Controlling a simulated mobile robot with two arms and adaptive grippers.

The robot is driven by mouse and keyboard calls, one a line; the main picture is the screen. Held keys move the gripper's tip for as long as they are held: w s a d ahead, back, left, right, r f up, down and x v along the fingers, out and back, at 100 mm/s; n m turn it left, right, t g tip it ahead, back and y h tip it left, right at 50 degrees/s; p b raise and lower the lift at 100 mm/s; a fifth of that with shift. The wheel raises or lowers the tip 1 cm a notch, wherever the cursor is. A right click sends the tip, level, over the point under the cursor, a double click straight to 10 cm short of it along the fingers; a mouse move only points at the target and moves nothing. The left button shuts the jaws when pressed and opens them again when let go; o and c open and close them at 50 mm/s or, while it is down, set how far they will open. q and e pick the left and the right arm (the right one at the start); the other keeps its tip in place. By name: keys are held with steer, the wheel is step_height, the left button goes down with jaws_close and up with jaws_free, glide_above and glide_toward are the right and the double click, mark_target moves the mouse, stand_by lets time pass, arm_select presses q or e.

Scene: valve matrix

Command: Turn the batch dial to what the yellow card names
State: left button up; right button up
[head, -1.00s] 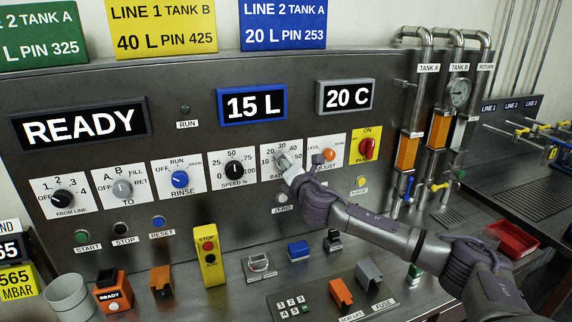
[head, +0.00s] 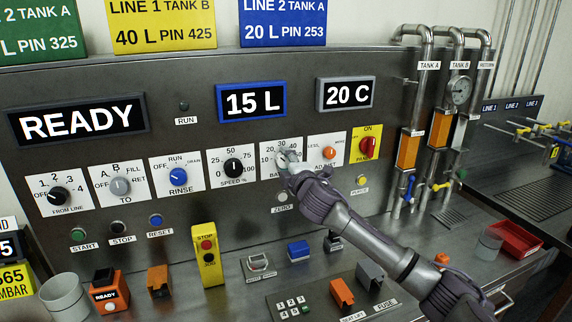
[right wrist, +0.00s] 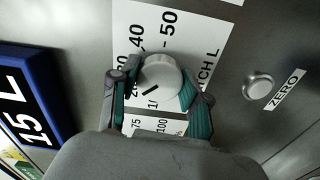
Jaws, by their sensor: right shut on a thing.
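The yellow card (head: 162,24) at the top of the head view reads LINE 1 TANK B, 40 L, PIN 425. The batch dial (right wrist: 160,76) is a grey-white round knob on a white plate marked up to 50. Its dark mark points to the lower left in the right wrist view, about between 10 and 20. My right gripper (right wrist: 154,97) is shut on the dial, one finger at each side. In the head view, the right gripper (head: 287,160) largely covers the dial. The blue-framed display (head: 252,102) reads 15 L. My left gripper is not in view.
The speed dial (head: 233,168) is left of the batch dial, and the adjust dial (head: 329,153) is right of it. The zero button (right wrist: 258,86) sits close below. Green (head: 30,35) and blue (head: 283,23) cards flank the yellow one.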

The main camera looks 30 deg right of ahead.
steer(key=m, duration=0.4)
steer(key=shift+f+m, duration=0.1)
steer(key=shift+m, duration=0.2)
steer(key=m, duration=0.4)
steer(key=shift+m, duration=0.3)
steer(key=m+p, duration=0.1)
steer(key=m, duration=0.3)
steer(key=shift+a+m, duration=0.1)
steer(key=shift+m, duration=0.2)
steer(key=shift+m+p, duration=0.8)
steer(key=shift+m, duration=1.1)
steer(key=o, duration=1.1)
steer(key=shift+o, duration=0.2)
